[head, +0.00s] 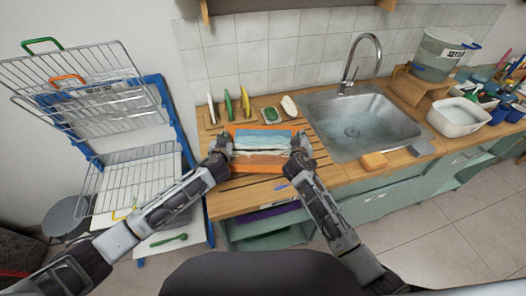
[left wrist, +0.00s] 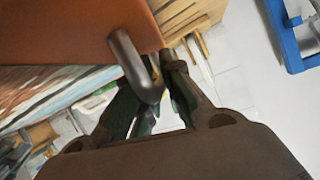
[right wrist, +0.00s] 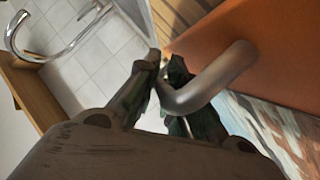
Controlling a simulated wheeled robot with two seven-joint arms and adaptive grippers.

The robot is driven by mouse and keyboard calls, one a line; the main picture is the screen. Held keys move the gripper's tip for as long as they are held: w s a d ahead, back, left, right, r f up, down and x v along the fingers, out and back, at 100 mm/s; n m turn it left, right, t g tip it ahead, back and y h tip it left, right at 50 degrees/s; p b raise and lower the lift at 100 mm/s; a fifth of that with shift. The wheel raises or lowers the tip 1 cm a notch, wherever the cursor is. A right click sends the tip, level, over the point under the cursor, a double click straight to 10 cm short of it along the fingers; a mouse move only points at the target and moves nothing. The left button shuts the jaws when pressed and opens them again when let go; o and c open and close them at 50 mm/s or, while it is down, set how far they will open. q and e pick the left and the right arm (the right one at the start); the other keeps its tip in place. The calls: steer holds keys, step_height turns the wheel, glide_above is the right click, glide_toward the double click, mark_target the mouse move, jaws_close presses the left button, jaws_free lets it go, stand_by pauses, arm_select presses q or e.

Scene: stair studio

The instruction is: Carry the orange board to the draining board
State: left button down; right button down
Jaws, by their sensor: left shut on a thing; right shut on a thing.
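The orange board (head: 259,166) is a flat panel with a painted picture in blue, white and brown between orange bands. In the head view it is over the wooden draining board (head: 213,126), left of the sink; I cannot tell whether it touches the wood. My left gripper (head: 229,144) is shut on the grey bar handle (left wrist: 137,62) at its left side. My right gripper (head: 297,145) is shut on the grey bar handle (right wrist: 214,82) at its right side. The board's orange band fills part of both wrist views (left wrist: 60,30) (right wrist: 285,50).
A wire rack (head: 125,180) stands at the left.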

arm_select(q)
steer(key=shift+f+b, duration=0.45)
arm_select(e)
steer(key=shift+f, duration=0.45)
arm_select(q)
steer(key=c, duration=1.5)
jaws_free()
arm_select(e)
steer(key=c, duration=1.5)
jaws_free()
arm_select(q)
steer(key=shift+s, duration=0.2)
arm_select(e)
steer(key=shift+f, duration=0.1)
arm_select(q)
steer(key=shift+v, duration=3.85)
arm_select(e)
steer(key=shift+s, duration=0.1)
steer(key=shift+s, duration=0.1)
steer(key=shift+v, duration=5.9)
